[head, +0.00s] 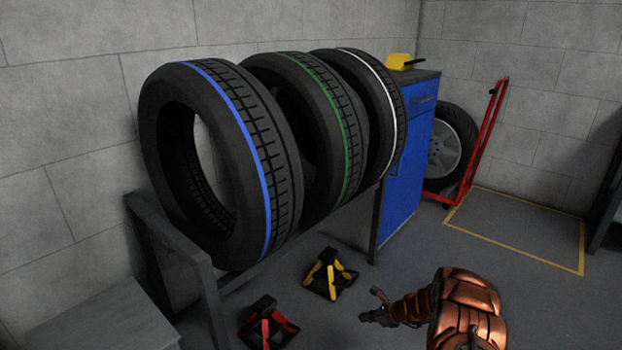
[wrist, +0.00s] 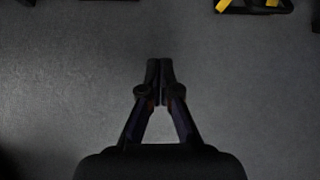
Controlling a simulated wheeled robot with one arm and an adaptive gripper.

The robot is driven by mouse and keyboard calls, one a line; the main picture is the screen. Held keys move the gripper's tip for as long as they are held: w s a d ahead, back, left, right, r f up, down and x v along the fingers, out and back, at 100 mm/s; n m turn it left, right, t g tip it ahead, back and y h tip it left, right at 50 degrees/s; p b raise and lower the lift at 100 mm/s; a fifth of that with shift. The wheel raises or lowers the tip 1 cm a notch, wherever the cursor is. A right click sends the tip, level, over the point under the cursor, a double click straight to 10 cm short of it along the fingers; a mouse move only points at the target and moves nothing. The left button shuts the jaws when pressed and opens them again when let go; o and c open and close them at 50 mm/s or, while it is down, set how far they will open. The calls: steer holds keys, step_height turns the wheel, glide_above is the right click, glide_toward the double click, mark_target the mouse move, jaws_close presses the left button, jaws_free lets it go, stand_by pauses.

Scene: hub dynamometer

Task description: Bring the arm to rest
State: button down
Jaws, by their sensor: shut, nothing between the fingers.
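My gripper (wrist: 160,68) shows in the wrist view with its two fingertips together over bare grey floor. Nothing is between them. In the head view my arm is copper-coloured and reaches in from the lower right, with the gripper (head: 368,304) at its left end. The gripper is to the right of a yellow and black stand (head: 330,274) and appears apart from it. Part of a yellow and black object (wrist: 250,5) shows at the top right of the wrist view.
A rack (head: 205,285) holds tyres with a blue (head: 222,165), a green (head: 318,140) and a white stripe (head: 372,110). A red and black stand (head: 268,325) is on the floor. A blue cabinet (head: 405,165), a wheel (head: 448,150) and a red hand truck (head: 485,145) are behind. Yellow-outlined floor (head: 525,225) is clear.

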steer(key=s+a+r+n+g+y+p, duration=0.1)
steer(key=a+r+n+p, duration=0.15)
steer(key=r, duration=0.55)
steer(key=s+a+r+n+p, duration=0.1)
steer(key=a+r+p, duration=0.15)
steer(key=r, duration=0.45)
steer(key=s+a+r+n+g+p, duration=0.1)
steer(key=s+a+r+n+p, duration=0.3)
steer(key=r, duration=0.7)
steer(key=s+a+r+n+g+p, duration=0.2)
steer(key=s+r+n+p, duration=0.15)
steer(key=s+r, duration=0.5)
steer(key=s+a+r+n+g+p, duration=0.1)
steer(key=s+a+r+n+p, duration=0.25)
steer(key=r, duration=0.95)
steer(key=s+d+r+n+g+h+p, duration=0.1)
steer(key=s+d+r+n+h+p, duration=0.15)
steer(key=s+r+p, duration=0.5)
steer(key=s+d+r+n+g+h+p, duration=0.1)
steer(key=s+r+n+p, duration=0.25)
steer(key=s+r, duration=0.6)
steer(key=s+d+r+n+h+p, duration=0.2)
steer(key=s+d+r+p, duration=0.3)
steer(key=s, duration=0.4)
steer(key=s+d+r+n+h+p, duration=0.2)
steer(key=s+d+r+p, duration=0.3)
steer(key=s, duration=0.5)
steer(key=shift+s+d+r+h+p, duration=0.3)
steer(key=shift+r+h+p, duration=0.15)
steer(key=shift+r, duration=0.85)
